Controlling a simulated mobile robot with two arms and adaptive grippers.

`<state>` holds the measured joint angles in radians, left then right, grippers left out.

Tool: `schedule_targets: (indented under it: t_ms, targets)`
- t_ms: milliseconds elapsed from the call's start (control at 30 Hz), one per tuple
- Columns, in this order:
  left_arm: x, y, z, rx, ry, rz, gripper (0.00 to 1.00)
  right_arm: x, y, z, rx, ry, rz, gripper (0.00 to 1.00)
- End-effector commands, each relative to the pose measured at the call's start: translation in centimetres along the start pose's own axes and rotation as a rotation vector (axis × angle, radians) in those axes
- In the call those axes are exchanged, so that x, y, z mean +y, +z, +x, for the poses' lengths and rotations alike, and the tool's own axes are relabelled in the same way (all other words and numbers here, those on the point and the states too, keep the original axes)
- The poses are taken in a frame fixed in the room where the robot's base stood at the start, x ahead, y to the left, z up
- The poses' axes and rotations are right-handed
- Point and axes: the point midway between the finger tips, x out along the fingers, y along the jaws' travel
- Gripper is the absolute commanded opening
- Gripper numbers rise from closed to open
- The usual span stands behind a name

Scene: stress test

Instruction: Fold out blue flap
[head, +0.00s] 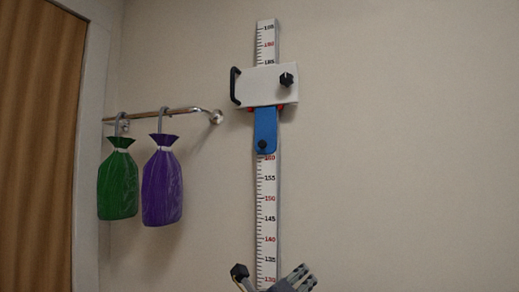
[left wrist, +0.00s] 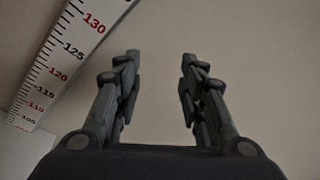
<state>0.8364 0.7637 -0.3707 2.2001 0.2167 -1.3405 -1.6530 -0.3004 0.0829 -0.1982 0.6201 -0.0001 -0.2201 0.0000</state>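The blue flap (head: 265,124) hangs straight down from the white slider (head: 258,85) on the wall-mounted measuring scale (head: 268,190). It lies along the front of the scale, with a black knob (head: 262,145) near its lower end and red bits at its top edge. A gripper (head: 270,273), apparently my left, shows at the bottom edge of the head view, well below the flap. In the left wrist view my left gripper (left wrist: 160,58) is open and empty, with the scale (left wrist: 72,50) to its left. The flap is outside that view. My right gripper is not seen.
The slider has a black handle (head: 235,86) on its left and a black knob (head: 286,79) on its right. A metal rail (head: 168,112) holds a green bag (head: 118,184) and a purple bag (head: 162,187). Wall right of the scale is bare.

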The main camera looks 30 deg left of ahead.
Motion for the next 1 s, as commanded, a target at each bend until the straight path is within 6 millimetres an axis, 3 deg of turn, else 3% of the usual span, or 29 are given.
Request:
schedule_targets:
  t_ms: [33,200,300,400,533,667,1000]
  targets:
    - [-2.0,3.5,-0.8,-0.064,-0.032,0.097,0.37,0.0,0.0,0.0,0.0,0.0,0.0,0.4]
    - [-7.0,12.9,-4.4,-0.25,-0.08,0.412,0.37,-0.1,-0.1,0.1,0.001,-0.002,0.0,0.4]
    - [-9.1,17.3,-7.0,-0.348,-0.078,0.562,0.37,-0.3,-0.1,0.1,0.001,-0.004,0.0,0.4]
    - [-10.4,20.4,-9.1,-0.421,-0.065,0.67,0.37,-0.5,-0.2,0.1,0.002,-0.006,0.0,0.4]
    - [-11.3,22.5,-10.7,-0.472,-0.051,0.746,0.37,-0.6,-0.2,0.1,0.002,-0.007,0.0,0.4]
    - [-11.7,23.3,-10.6,-0.484,-0.046,0.766,0.37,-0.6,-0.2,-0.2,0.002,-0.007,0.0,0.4]
    - [-13.0,25.8,-5.3,-0.481,-0.046,0.763,0.37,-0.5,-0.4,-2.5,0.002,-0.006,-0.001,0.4]
